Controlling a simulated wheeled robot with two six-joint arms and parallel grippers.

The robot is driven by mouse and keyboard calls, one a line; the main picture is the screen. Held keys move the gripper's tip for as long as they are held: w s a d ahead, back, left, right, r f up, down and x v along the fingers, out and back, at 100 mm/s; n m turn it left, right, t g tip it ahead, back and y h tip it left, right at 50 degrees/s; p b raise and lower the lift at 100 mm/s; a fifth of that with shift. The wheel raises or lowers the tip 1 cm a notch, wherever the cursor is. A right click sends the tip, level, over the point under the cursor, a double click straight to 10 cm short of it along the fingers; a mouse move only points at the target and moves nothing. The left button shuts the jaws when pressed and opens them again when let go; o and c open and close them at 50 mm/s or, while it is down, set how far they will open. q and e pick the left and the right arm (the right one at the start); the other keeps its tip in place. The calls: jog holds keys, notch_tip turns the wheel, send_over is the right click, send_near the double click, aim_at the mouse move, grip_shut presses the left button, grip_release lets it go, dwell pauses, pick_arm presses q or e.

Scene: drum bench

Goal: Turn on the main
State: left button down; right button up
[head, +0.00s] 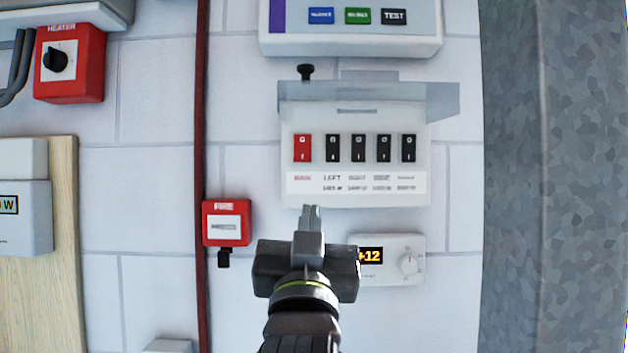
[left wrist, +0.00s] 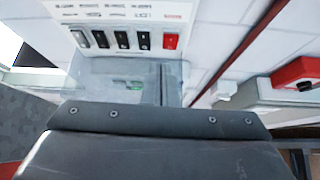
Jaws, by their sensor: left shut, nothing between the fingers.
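The main switch (head: 303,148) is the red rocker at the left end of the row in a white switch box (head: 292,115) on the wall. The red label below it is too blurred to read surely. It also shows in the left wrist view (left wrist: 171,41). I cannot tell which way it is pressed. My left gripper (head: 311,210) is shut and empty, with its tips pointing up just below the box's lower edge, under the red switch. It appears apart from the switch. The clear cover (head: 440,97) of the box is raised. My right gripper is not in view.
Several black switches (head: 358,148) stand right of the red one. A thermostat (head: 395,272) reading 12 is right of my gripper. A red fire box (head: 227,232) and red pipe (head: 201,130) are left. A red heater switch (head: 70,85) is upper left.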

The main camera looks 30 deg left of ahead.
aim_at(302, 152)
pick_arm(q)
jog(key=s+r, duration=0.1)
jog(key=s+r+n+y, duration=0.1)
jog(key=shift+s+n+y, duration=0.3)
jog(key=shift+s, duration=0.1)
jog(key=p+x, duration=0.4)
jog(key=p, duration=0.2)
jog(key=f+p+x, duration=0.1)
jog(key=p+x, duration=0.3)
jog(key=p, duration=0.2)
jog(key=w+p+x, duration=0.1)
jog(key=p+x, duration=0.3)
jog(key=p, duration=0.2)
jog(key=shift+w+a+f, duration=0.1)
jog(key=shift+a+f, duration=0.15)
jog(key=shift+w+a+f+p, duration=0.1)
jog(key=shift+w+a+p, duration=0.2)
jog(key=shift+w, duration=0.15)
